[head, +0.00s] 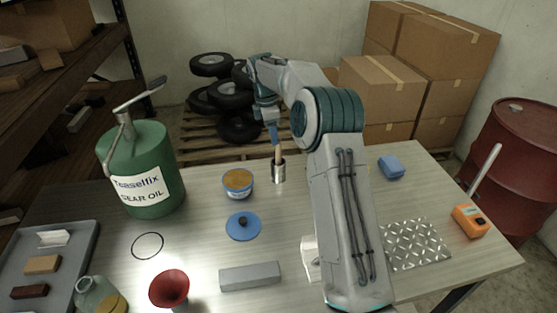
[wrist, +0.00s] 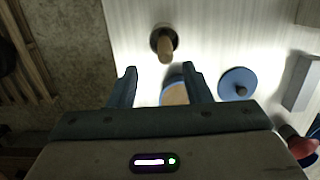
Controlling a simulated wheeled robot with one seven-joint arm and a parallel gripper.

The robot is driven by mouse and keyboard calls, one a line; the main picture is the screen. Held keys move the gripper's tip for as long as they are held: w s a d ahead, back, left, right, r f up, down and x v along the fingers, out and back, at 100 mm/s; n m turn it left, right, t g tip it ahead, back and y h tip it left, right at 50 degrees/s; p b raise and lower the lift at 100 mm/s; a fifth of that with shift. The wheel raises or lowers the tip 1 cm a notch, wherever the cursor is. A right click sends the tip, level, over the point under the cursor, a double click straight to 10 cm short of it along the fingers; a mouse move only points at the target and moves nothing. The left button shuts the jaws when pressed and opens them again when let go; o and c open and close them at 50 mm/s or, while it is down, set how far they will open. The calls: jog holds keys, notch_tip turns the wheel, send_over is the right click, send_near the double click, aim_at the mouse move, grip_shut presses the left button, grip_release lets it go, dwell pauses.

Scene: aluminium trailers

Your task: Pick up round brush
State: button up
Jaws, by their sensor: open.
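The round brush shows as a tan wooden handle (head: 279,153) standing upright in a small metal cup (head: 279,174) near the back edge of the table. Its lower end is hidden in the cup. In the wrist view the handle (wrist: 165,50) points up toward the camera, with the dark mouth of the cup (wrist: 153,38) around its base. My gripper (head: 273,138) hangs over the back of the table, close to the handle top. In the wrist view my gripper (wrist: 161,72) has its two fingers apart, with nothing between them; the handle lies just beyond the fingertips.
A blue tub (head: 238,184) with tan contents and a blue lid (head: 243,226) are in front of the cup. A green gear oil can (head: 151,175) stands left.

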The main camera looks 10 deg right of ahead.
aim_at(278, 150)
jog(key=f, duration=0.2)
jog(key=d+f+p, duration=0.1)
jog(key=f, duration=0.3)
jog(key=shift+s+d+p, duration=0.3)
jog(key=shift+s, duration=0.1)
jog(key=shift+f, duration=0.4)
jog(key=shift+c, duration=0.4)
grip_shut()
